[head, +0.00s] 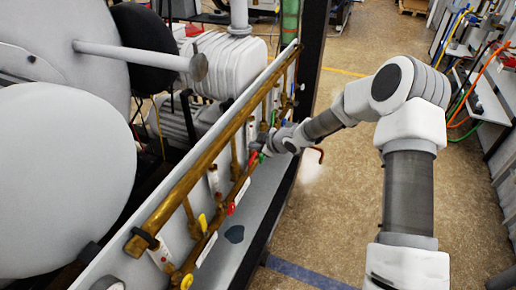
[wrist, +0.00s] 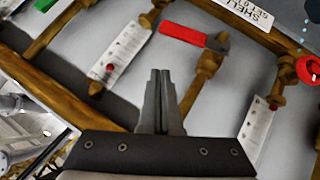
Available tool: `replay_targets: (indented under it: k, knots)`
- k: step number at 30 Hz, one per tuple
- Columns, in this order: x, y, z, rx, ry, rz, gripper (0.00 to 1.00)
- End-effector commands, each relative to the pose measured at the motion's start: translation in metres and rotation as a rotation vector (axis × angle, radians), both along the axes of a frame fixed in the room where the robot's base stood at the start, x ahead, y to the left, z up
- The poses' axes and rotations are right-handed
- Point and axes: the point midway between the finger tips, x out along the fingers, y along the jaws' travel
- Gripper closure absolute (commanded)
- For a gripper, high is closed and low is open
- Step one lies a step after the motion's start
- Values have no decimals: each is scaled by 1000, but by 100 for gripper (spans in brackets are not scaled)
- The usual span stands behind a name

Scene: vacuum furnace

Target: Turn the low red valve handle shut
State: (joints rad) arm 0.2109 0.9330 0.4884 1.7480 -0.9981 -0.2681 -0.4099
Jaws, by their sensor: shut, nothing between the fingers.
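A red valve handle (wrist: 185,34), a flat lever with a bare metal end, sits on a brass pipe fitting in the upper middle of the wrist view. It lies nearly crosswise to the pipe below it. My gripper (wrist: 160,73) is shut and empty, its fingertips pointing up toward the handle and a little short of it in the picture. In the head view my gripper (head: 258,148) is at the brass pipework, small and partly hidden by my wrist. A red handle (head: 231,208) shows lower along the pipe there; I cannot tell whether it is the same one.
A red round knob (wrist: 307,68) is at the right of the wrist view, and a green handle (wrist: 44,4) at top left. Yellow handles (head: 203,222) sit along the pipe. A long brass pipe (head: 205,163) runs above. Open floor (head: 335,200) lies to the right.

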Motion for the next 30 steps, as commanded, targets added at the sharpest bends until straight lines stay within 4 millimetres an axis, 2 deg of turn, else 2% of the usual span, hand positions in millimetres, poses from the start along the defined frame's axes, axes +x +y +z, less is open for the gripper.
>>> replay_targets:
  k: [1,3,6,15,21,30]
  knots:
    - [0,5,11,1,-2,2,100]
    - [-2,5,20,1,-2,-2,100]
    - [-11,-13,36,0,-2,-5,100]
    - [-33,-44,72,0,-1,-4,100]
    - [-39,-52,81,0,-1,-1,100]
    - [-40,-53,82,1,-1,0,100]
